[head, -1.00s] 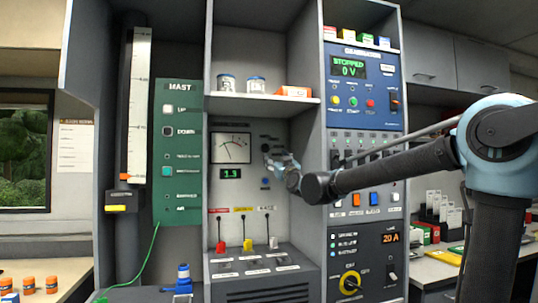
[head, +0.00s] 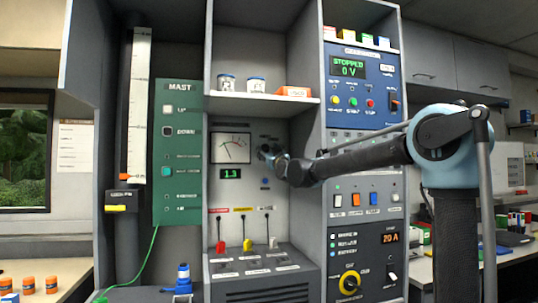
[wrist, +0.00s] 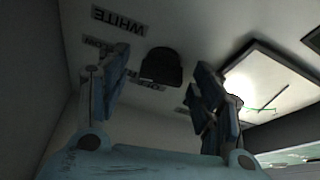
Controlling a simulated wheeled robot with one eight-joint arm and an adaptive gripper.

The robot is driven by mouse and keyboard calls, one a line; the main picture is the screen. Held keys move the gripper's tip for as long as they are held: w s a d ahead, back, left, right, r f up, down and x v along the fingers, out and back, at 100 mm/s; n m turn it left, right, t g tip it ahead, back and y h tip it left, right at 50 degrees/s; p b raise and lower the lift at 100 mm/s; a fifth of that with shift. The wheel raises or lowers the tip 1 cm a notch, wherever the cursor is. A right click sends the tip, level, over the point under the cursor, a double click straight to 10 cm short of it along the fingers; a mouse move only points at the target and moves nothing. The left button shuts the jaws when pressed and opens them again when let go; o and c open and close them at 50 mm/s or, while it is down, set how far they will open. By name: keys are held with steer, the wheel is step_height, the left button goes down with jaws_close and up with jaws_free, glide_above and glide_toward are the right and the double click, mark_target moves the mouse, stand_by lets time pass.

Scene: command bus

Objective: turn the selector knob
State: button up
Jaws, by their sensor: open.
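The selector knob (wrist: 161,66) is a dark, rounded knob on the pale panel in the wrist view. Printed labels surround it; one reads WHITE (wrist: 118,18). My gripper (wrist: 158,78) is open, with one finger on each side of the knob. There appear to be gaps between the fingers and the knob. In the head view my gripper (head: 268,152) is at the grey panel, just right of the meter, and largely covers the knob there.
The meter (head: 231,147) is close beside the gripper, with a 1.3 display (head: 231,174) below. Red, yellow and white levers (head: 246,243) stand lower down. The shelf (head: 262,98) with cans is above. The generator cabinet (head: 362,90) stands right, behind my arm.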

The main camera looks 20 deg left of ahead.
steer(key=c, duration=1.1)
steer(key=shift+o, duration=0.2)
steer(key=shift+m, duration=0.3)
steer(key=m+h, duration=0.1)
steer(key=m, duration=0.1)
steer(key=m+t+h, duration=0.1)
steer(key=m, duration=0.1)
steer(key=m+h, duration=0.1)
steer(key=shift+s+a+m+t, duration=0.1)
steer(key=shift+a+m+t, duration=0.15)
steer(key=shift+m+t, duration=0.15)
steer(key=shift+r+m+h, duration=0.1)
steer(key=shift+m+h, duration=1.3)
steer(key=shift+m, duration=1.2)
steer(key=shift+t, duration=0.3)
